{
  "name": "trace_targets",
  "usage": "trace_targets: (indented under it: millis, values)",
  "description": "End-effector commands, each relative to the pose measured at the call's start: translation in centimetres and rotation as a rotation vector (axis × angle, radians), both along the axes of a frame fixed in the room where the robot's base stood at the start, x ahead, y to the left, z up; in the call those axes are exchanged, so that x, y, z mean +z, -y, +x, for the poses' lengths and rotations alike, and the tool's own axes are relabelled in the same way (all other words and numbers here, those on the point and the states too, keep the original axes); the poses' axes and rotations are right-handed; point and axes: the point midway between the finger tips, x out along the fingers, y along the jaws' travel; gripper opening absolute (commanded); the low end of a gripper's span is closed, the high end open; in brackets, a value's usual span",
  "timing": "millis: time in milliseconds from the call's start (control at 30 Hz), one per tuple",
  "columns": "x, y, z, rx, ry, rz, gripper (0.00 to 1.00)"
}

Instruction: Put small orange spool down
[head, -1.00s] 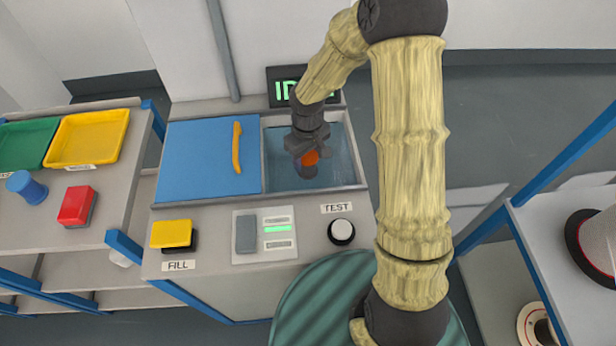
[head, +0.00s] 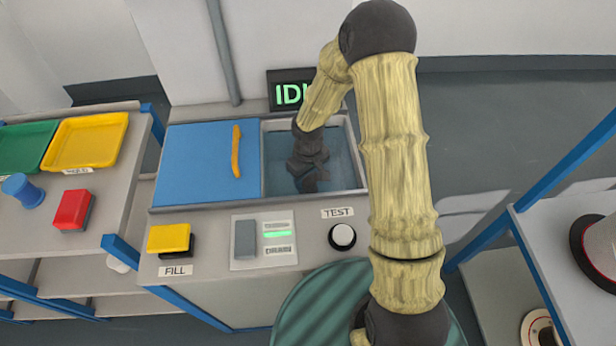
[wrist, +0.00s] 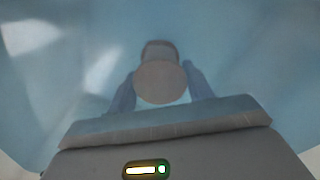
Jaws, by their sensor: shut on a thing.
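My gripper (head: 312,180) reaches down into the open water basin (head: 352,165) on the grey bench, and its lower part is under the bluish water. In the wrist view, its two fingers are closed on the sides of the small spool (wrist: 160,82), whose round end faces the camera. Through the water the spool looks greyish-pink rather than orange. In the head view the spool is hidden by my gripper and the water. I cannot tell whether the spool touches the basin floor.
In front are a yellow FILL button (head: 169,237), a DRAIN switch panel (head: 263,240) and a TEST button (head: 343,236). A display (head: 288,92) stands behind. Shelves flank both sides.

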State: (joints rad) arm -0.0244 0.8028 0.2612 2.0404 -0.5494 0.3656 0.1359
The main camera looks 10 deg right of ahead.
Motion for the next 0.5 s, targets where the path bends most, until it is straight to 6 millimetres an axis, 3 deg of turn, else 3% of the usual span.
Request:
trace_targets:
  millis: [233, 267, 300, 367, 500]
  values:
    - [-0.29, -0.01, 0.0, 0.001, 0.0, 0.0, 0.22]
    - [-0.3, -0.01, 0.0, 0.001, 0.0, 0.0, 0.53]
    - [-0.23, -0.01, 0.0, 0.001, 0.0, 0.0, 0.61]
    - [-0.22, -0.01, 0.0, 0.001, 0.0, 0.0, 0.73]
    - [-0.22, -0.02, 0.0, 0.001, 0.0, 0.0, 0.73]
